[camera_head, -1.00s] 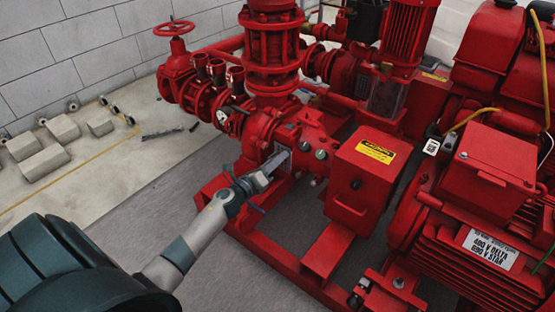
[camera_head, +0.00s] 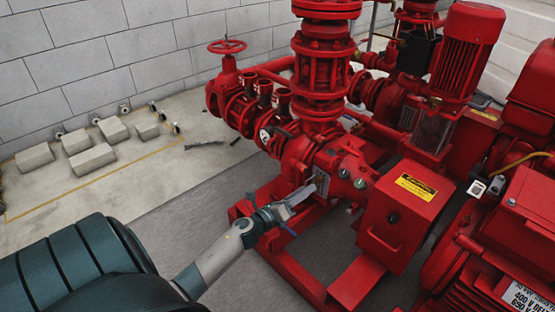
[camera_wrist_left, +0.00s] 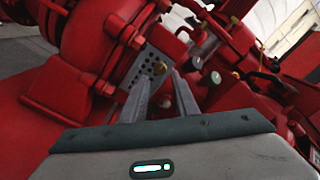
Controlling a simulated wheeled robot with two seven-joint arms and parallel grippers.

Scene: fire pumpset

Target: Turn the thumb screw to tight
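A small brass-coloured screw head (camera_wrist_left: 159,68), which looks like the thumb screw, shows in the left wrist view in front of a grey plate with holes (camera_wrist_left: 148,62). My left gripper (camera_wrist_left: 162,82) is open, its two grey fingers apart on either side of the screw in the picture. I cannot tell whether they touch it. In the head view my left gripper (camera_head: 308,190) reaches the side of the red pump (camera_head: 310,155), close to a pale plate (camera_head: 322,183). The screw cannot be made out there. My right gripper is in neither view.
A red control box (camera_head: 400,215) with a yellow label stands right of the gripper. A red handwheel valve (camera_head: 227,47) is at the back left, and a red motor (camera_head: 468,50) at the back right. Grey blocks (camera_head: 92,160) lie on the floor at left; floor between is mostly clear.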

